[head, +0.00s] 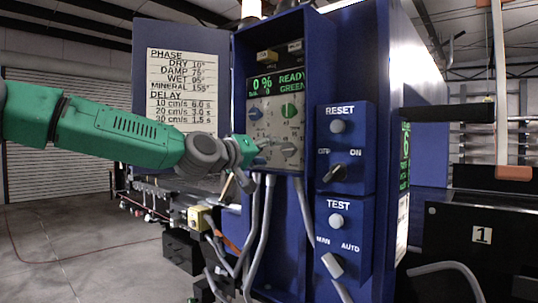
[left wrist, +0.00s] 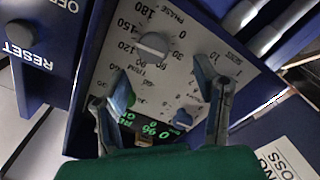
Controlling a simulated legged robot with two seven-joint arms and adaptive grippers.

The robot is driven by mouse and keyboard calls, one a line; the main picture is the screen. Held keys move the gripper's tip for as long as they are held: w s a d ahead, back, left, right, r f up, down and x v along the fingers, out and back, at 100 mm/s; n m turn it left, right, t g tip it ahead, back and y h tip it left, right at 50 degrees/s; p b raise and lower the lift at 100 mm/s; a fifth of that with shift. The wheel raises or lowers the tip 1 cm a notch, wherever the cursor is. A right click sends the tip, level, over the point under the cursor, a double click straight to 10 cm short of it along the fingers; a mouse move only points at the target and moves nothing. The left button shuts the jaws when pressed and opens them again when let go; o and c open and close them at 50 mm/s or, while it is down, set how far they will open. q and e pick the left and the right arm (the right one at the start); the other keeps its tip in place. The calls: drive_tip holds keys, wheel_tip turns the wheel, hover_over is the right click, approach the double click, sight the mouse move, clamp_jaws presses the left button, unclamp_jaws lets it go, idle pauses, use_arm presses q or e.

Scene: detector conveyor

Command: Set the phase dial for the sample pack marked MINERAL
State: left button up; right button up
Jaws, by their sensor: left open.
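The grey phase dial (left wrist: 154,45) is on the panel, beyond my fingertips in the left wrist view, where the panel appears upside down; its scale shows 0, 120, 150 and 180. I cannot tell its exact setting. The dial (head: 288,149) also shows in the head view, low on the right of the panel. My left gripper (head: 250,152) is in front of the panel's lower left. In the left wrist view my left gripper (left wrist: 161,77) is open, its fingers apart and nothing between them. The placard (head: 181,100) reads MINERAL 155°. My right gripper is not visible.
A green knob (head: 289,111) and a blue knob (head: 255,113) sit above the dial, under a lit display (head: 276,84). A blue box with RESET and TEST switches (head: 345,150) projects at the right. Grey cables (head: 266,225) hang below the panel.

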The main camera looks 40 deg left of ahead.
use_arm(q)
drive_tip(key=shift+d, duration=0.15)
drive_tip(key=m+p, duration=0.6)
drive_tip(key=m, duration=0.3)
approach(285, 151)
drive_tip(key=s, duration=0.3)
drive_tip(key=w+b, duration=0.4)
drive_tip(key=w, duration=0.1)
drive_tip(key=w+d+b, duration=0.1)
drive_tip(key=w+b, duration=0.2)
drive_tip(key=shift+f, duration=0.3)
drive_tip(key=w, duration=0.3)
drive_tip(key=w+p, duration=0.1)
drive_tip(key=shift+w+d+r, duration=0.15)
drive_tip(key=shift+w+r, duration=0.25)
drive_tip(key=shift+w+a+f, duration=0.15)
drive_tip(key=shift+w+a, duration=0.05)
drive_tip(key=shift+w, duration=0.35)
